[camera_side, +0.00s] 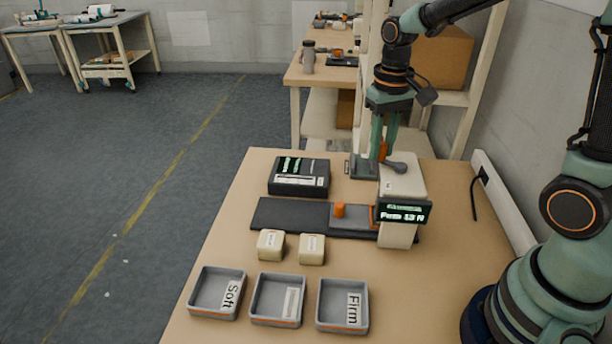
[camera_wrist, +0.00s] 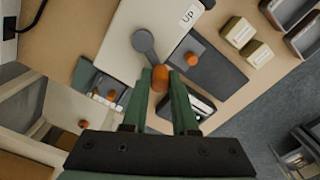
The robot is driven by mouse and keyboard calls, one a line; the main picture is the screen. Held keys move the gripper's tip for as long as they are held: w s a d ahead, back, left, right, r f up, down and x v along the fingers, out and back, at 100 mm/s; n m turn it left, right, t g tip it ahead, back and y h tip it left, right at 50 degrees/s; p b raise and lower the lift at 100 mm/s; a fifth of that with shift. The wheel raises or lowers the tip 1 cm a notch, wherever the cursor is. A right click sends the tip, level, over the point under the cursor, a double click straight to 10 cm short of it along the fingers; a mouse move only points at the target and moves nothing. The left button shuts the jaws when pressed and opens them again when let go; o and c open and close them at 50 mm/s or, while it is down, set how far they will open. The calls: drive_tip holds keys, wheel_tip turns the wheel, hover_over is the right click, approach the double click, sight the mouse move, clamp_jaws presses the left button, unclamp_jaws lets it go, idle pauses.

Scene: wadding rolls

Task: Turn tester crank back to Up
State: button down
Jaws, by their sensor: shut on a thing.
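The tester (camera_side: 402,180) is a cream block on the table's right side. Its grey crank (camera_side: 398,168) is on top and it also shows in the wrist view (camera_wrist: 144,42). In the wrist view the arm runs from a round hub down and right to an orange knob (camera_wrist: 160,76). The UP label (camera_wrist: 188,16) lies up and right of the hub, and the crank does not point at it. My gripper (camera_wrist: 158,88) is shut on the orange knob, one green finger on each side. The tester's display (camera_side: 404,212) shows green text starting "Firm".
A dark box with green bars (camera_side: 299,166) stands left of the tester. A dark rail (camera_side: 290,217) carries a grey block with an orange peg (camera_side: 339,210). Two cream cubes (camera_side: 271,245) sit before it. Trays labelled Soft (camera_side: 203,306) and Firm (camera_side: 336,319) flank another tray (camera_side: 268,313).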

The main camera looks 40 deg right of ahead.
drive_tip(key=shift+s+a+f, duration=0.1)
drive_tip(key=shift+s+a, duration=0.15)
drive_tip(key=shift+a, duration=0.15)
drive_tip(key=shift+s+a, duration=0.9)
drive_tip(key=shift+s, duration=0.1)
drive_tip(key=shift+s+a, duration=0.15)
drive_tip(key=shift+s, duration=1.15)
